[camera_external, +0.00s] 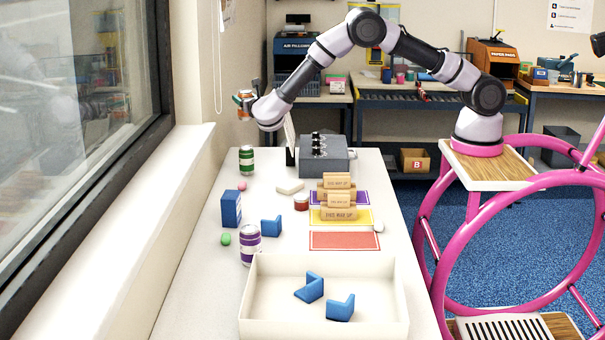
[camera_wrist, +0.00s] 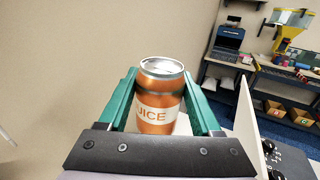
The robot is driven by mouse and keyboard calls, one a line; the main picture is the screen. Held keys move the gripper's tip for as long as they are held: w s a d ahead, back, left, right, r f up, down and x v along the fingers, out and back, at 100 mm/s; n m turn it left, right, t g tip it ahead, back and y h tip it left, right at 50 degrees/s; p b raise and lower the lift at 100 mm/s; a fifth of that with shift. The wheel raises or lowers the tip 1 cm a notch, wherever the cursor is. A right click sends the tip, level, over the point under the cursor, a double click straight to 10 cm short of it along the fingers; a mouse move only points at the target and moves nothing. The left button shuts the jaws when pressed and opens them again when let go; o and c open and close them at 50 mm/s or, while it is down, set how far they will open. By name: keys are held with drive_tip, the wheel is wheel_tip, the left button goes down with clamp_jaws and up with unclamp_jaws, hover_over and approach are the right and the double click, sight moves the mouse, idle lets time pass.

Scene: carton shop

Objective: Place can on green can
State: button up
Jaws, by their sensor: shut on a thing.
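An orange juice can (camera_wrist: 158,97) is held upright between the green fingers of my gripper (camera_wrist: 160,92). In the external view the orange can (camera_external: 241,101) is small and partly covered by my gripper (camera_external: 246,104), which is high above the far left part of the table. The green can (camera_external: 246,160) stands upright on the table, below my gripper and apart from the held can. The green can does not show in the wrist view. A purple can (camera_external: 250,245) stands nearer the camera.
A grey box with black knobs (camera_external: 325,157) stands right of the green can. Stacked wooden blocks (camera_external: 338,204), a blue box (camera_external: 231,208) and a white tray (camera_external: 260,330) with blue brackets occupy the nearer table. The window sill (camera_external: 150,200) borders the left side.

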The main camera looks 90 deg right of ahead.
drive_tip(key=f, duration=0.5)
drive_tip(key=shift+w+d+f, duration=0.2)
drive_tip(key=shift+d+f, duration=0.05)
drive_tip(key=shift+d, duration=0.15)
drive_tip(key=shift+a+f, duration=0.1)
drive_tip(key=shift+f, duration=2.1)
drive_tip(key=shift+f, duration=0.15)
drive_tip(key=o, duration=1.3)
drive_tip(key=v, duration=1.2)
drive_tip(key=shift+s, duration=0.15)
